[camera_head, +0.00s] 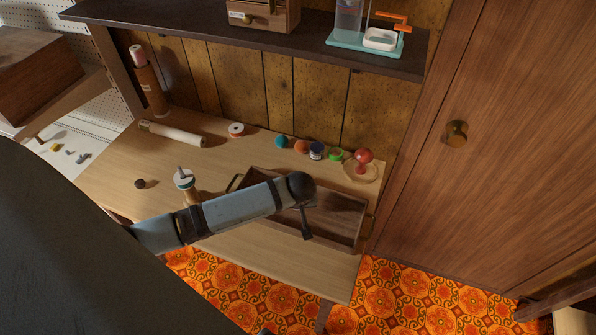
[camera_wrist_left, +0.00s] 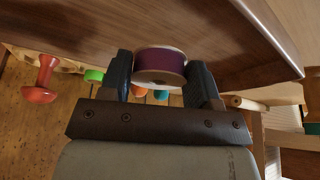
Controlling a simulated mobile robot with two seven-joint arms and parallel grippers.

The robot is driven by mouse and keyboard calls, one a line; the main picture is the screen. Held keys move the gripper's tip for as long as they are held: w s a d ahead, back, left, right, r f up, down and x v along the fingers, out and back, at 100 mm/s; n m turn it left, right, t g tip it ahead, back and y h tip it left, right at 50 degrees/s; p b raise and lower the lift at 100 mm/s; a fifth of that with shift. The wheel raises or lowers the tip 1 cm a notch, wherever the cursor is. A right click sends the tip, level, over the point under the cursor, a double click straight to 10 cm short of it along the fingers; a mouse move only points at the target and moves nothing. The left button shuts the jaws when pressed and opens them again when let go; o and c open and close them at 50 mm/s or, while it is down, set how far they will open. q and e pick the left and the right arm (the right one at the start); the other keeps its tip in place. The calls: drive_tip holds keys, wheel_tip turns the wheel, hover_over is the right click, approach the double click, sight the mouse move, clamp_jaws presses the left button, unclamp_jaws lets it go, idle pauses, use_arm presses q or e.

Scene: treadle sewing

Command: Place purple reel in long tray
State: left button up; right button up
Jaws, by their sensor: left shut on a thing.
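The purple reel (camera_wrist_left: 160,62) sits between the two fingers of my left gripper (camera_wrist_left: 160,85) in the left wrist view, with its pale rim toward the camera. My left gripper (camera_head: 306,235) is shut on the reel. In the head view the gripper points down over the long wooden tray (camera_head: 340,212) on the table, and I cannot make out the reel there. My left arm covers part of the tray. I cannot tell whether the reel touches the tray. My right gripper is not in view.
Behind the tray stand several small coloured reels (camera_head: 316,151) and a red knobbed thing (camera_head: 363,160) on a round wooden base. A white-topped spool (camera_head: 184,178) stands left of the tray. A dark shelf (camera_head: 250,36) overhangs the back; a wooden cabinet (camera_head: 490,150) stands right.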

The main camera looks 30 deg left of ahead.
sight(298, 214)
use_arm(q)
drive_tip(key=shift+f, duration=1.95)
